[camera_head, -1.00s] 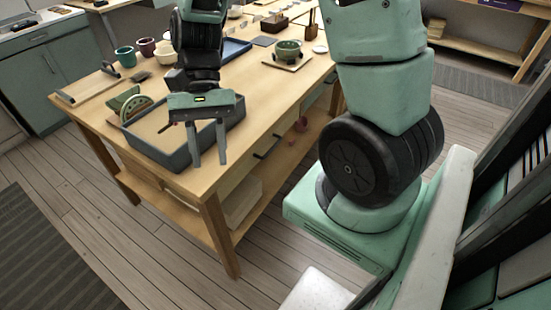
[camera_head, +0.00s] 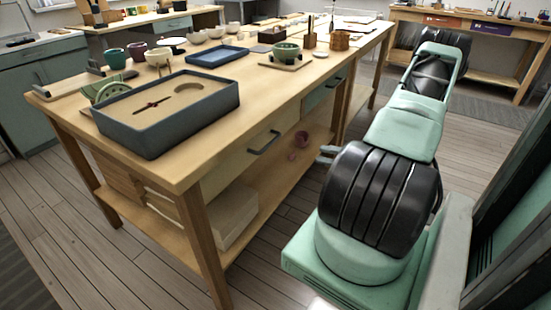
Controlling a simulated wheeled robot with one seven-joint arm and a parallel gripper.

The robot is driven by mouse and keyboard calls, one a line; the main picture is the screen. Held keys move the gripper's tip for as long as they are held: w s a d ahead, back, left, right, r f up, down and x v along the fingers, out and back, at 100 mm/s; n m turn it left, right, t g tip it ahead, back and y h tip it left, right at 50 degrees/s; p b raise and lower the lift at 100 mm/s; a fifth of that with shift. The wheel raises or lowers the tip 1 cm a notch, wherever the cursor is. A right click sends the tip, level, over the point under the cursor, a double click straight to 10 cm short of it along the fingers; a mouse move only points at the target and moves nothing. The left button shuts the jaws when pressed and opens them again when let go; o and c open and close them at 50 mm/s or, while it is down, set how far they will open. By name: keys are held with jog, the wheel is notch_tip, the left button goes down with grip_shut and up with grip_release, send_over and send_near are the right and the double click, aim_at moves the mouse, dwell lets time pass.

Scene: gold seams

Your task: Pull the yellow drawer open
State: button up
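The pale yellow drawer (camera_head: 235,160) is set in the front of the wooden workbench, under its top. Its front looks flush with the bench, so the drawer appears closed. It has a dark bar handle (camera_head: 264,143). My gripper (camera_head: 326,155) shows only in part, poking out left of my arm, to the right of the drawer and apart from the handle. Its two grey fingers look spread, with nothing visible between them. The rest of the gripper is hidden behind my arm.
The workbench top (camera_head: 215,145) bears a dark sand tray (camera_head: 165,135), a blue tray (camera_head: 217,57) and several bowls and cups. A green-fronted drawer (camera_head: 322,93) is farther along. A lower shelf (camera_head: 268,207) holds boxes and a small pink item. Floor is clear before the bench.

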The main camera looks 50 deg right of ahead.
jog(key=w+a+r, duration=0.1)
jog(key=w+a, duration=0.2)
jog(key=w, duration=0.4)
jog(key=w+a+m+t+h+b, duration=0.1)
jog(key=w+a, duration=0.2)
jog(key=w, duration=0.3)
jog(key=shift+w+a+r, duration=0.35)
jog(key=shift+r, duration=0.05)
grip_shut()
